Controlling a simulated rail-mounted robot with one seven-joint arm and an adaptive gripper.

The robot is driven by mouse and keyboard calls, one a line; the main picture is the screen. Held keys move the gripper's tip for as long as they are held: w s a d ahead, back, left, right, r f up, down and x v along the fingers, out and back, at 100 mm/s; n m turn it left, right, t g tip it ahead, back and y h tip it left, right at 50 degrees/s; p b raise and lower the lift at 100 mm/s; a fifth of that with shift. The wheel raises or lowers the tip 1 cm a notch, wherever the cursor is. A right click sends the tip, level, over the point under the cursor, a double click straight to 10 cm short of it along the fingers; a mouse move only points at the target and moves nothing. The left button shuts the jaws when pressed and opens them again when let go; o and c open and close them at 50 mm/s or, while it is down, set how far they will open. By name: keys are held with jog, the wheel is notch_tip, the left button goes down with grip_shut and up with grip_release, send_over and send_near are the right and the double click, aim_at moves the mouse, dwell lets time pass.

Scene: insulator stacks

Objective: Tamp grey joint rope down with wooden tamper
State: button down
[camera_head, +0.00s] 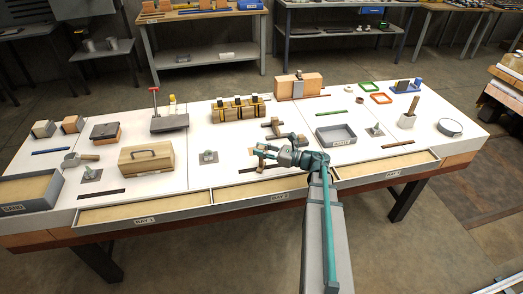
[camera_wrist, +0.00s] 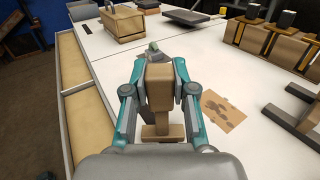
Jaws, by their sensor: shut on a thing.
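My gripper (camera_wrist: 157,92) is shut on the wooden tamper (camera_wrist: 160,85), a brown upright block with a wider wooden foot below it. In the head view my gripper (camera_head: 264,153) is over the front middle of the white table, and the tamper (camera_head: 260,166) shows small at its fingers. Whether the foot touches the table cannot be told. I cannot make out the grey joint rope for certain in either view. A tan card with dark marks (camera_wrist: 222,109) lies flat to the right of my gripper in the wrist view.
Brown bar-like pieces (camera_head: 273,126) lie behind my gripper. Strapped wooden blocks with black caps (camera_head: 238,109) stand farther back. A small grey-green fixture (camera_head: 208,156) and a wooden toolbox (camera_head: 147,158) are to the left. A grey tray (camera_head: 336,136) is to the right. Open drawers (camera_head: 262,190) line the front.

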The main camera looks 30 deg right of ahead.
jog(key=shift+f, duration=0.1)
jog(key=shift+r, duration=3.55)
